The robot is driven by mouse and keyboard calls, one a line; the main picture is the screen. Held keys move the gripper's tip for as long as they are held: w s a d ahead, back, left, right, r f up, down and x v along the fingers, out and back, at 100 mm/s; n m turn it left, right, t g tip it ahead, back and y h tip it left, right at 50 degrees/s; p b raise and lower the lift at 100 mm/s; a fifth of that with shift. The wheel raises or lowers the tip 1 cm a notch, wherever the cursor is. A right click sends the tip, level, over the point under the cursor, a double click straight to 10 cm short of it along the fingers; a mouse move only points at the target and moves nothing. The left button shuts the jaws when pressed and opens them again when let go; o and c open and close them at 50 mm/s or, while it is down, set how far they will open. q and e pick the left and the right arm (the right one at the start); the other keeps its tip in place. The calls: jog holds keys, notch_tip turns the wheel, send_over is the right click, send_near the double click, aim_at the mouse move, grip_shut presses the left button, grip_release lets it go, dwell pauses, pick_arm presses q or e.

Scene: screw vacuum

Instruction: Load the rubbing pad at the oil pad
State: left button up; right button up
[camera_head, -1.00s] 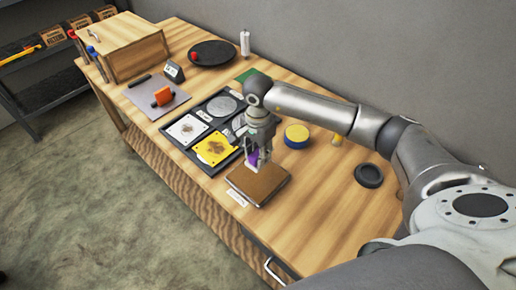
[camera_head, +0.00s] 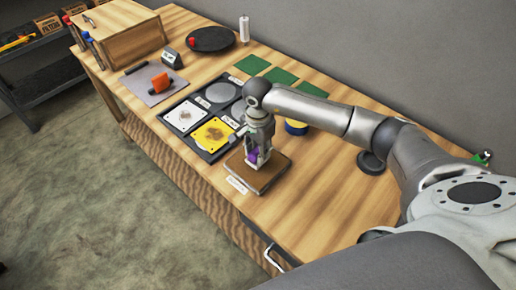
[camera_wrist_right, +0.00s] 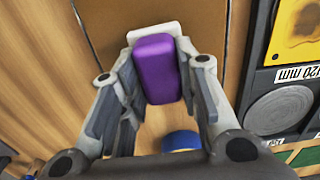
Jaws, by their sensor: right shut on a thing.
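The purple rubbing pad (camera_head: 253,155) is held in my right gripper (camera_head: 257,157), upright over the brown oil pad (camera_head: 273,179). In the right wrist view the purple pad (camera_wrist_right: 157,72) sits between the two fingers (camera_wrist_right: 165,80), with a whitish piece beyond it. The flat brown oil pad (camera_wrist_right: 212,25) lies beneath it there, near the table's front edge. The purple pad looks very close to the oil pad's top, but I cannot tell whether they touch. The gripper hides part of both. My left gripper is not in view.
A black tray (camera_head: 206,152) with white and yellow plates (camera_head: 213,133) and grey discs lies left of the oil pad. Green sheets (camera_head: 252,65) lie at the back.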

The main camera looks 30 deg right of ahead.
jog(key=shift+f+b, duration=0.45)
dwell(0.8)
jog(key=shift+s+f+b, duration=0.1)
jog(key=shift+b, duration=0.2)
dwell(1.4)
jog(key=shift+r+p, duration=1.75)
jog(key=shift+r, duration=1.85)
